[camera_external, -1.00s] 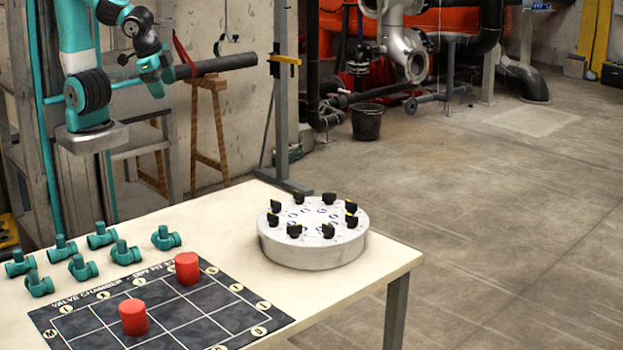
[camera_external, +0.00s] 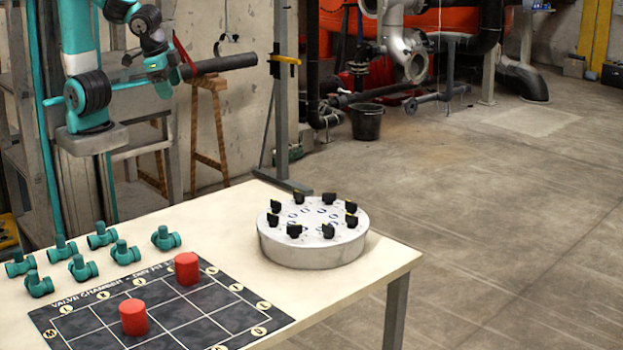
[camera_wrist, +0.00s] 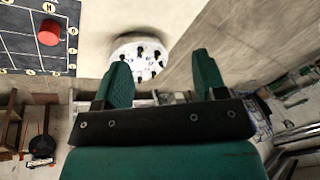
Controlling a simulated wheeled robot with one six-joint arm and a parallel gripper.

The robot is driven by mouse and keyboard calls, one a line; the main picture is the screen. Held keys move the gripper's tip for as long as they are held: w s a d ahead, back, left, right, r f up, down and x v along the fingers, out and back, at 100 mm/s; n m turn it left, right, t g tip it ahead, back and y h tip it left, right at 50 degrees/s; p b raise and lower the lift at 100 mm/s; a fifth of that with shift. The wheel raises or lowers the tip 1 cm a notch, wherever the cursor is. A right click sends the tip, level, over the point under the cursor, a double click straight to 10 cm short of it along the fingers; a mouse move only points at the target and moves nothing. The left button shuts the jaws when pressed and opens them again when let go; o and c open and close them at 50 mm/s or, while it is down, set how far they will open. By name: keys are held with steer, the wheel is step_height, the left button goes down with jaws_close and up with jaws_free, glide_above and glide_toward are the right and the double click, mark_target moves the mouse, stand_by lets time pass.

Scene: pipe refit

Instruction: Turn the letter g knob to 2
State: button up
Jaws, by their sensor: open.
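A round pale disc (camera_external: 312,252) sits on the table and carries a ring of several black knobs. One of these, a black knob (camera_external: 328,198), stands on the far side of the ring. Blue marks sit on the disc inside the ring, too small to read, so I cannot tell which knob is g. The disc also shows in the wrist view (camera_wrist: 125,42), partly hidden behind my gripper. My gripper (camera_wrist: 165,68) is open and empty, its green fingers apart, well away from the knobs. In the external view its fingers are not clear.
Two red cylinders (camera_external: 187,268) stand on a dark grid board (camera_external: 215,310) at the table's front left. Several teal valve fittings (camera_external: 83,267) lie left of it. The table top (camera_external: 225,215) is bare around the disc's left side.

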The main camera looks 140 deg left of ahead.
steer(key=w+a+f+n+h+b, duration=0.1)
steer(key=w+a+f+n, duration=0.1)
steer(key=w, duration=0.6)
steer(key=w+a+f+n+h+b, duration=0.1)
steer(key=w+a+n+b, duration=0.15)
steer(key=w, duration=0.45)
steer(key=n+h+b, duration=0.2)
steer(key=n, duration=0.4)
glide_above(273, 214)
step_height(273, 214, down, 9)
steer(key=shift+m, duration=0.25)
step_height(273, 214, down, 16)
steer(key=shift+d+f+p, duration=0.1)
steer(key=shift+f+p, duration=0.05)
steer(key=shift+p, duration=1.05)
steer(key=shift+c, duration=0.2)
steer(key=c, duration=0.9)
